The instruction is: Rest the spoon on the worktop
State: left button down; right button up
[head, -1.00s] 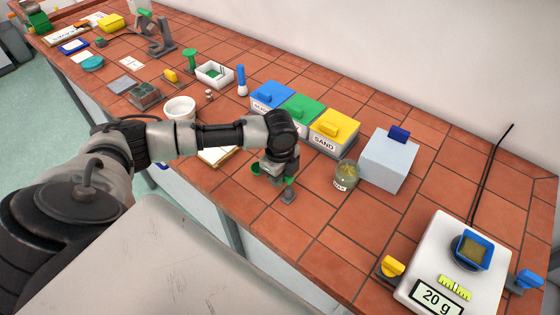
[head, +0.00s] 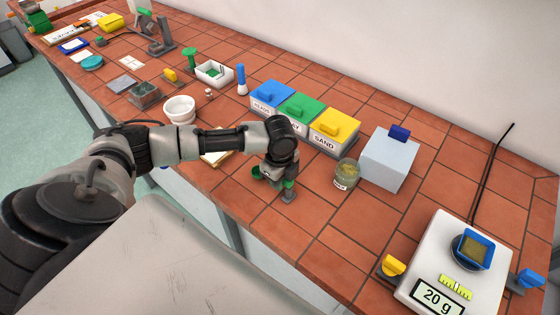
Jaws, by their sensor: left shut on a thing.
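The green spoon (head: 257,173) is in my left gripper (head: 277,180), in the middle of the head view. Its round bowl shows on the left of the gripper, and a green end shows on the right. The gripper hides the part between. My left gripper is shut on the spoon, low over the front part of the tiled worktop (head: 270,213). A small grey stand (head: 289,196) is on the worktop just under the green end. I cannot tell whether the spoon touches it. My right gripper is out of view.
Blue, green and yellow lidded bins (head: 334,131) stand behind the gripper. A glass jar (head: 346,174) and a pale box (head: 389,160) are to the right. A white scale (head: 410,270) reading 20 g is at lower right. Tiles between the stand and scale are clear.

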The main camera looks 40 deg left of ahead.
pick_arm(q)
jog(key=shift+f, duration=0.35)
jog(key=c, duration=0.9)
grip_release()
jog(key=shift+o, duration=0.2)
jog(key=shift+r, duration=0.15)
notch_tip(320, 180, up, 11)
jog(key=shift+f+b, duration=0.2)
jog(key=shift+b, duration=0.7)
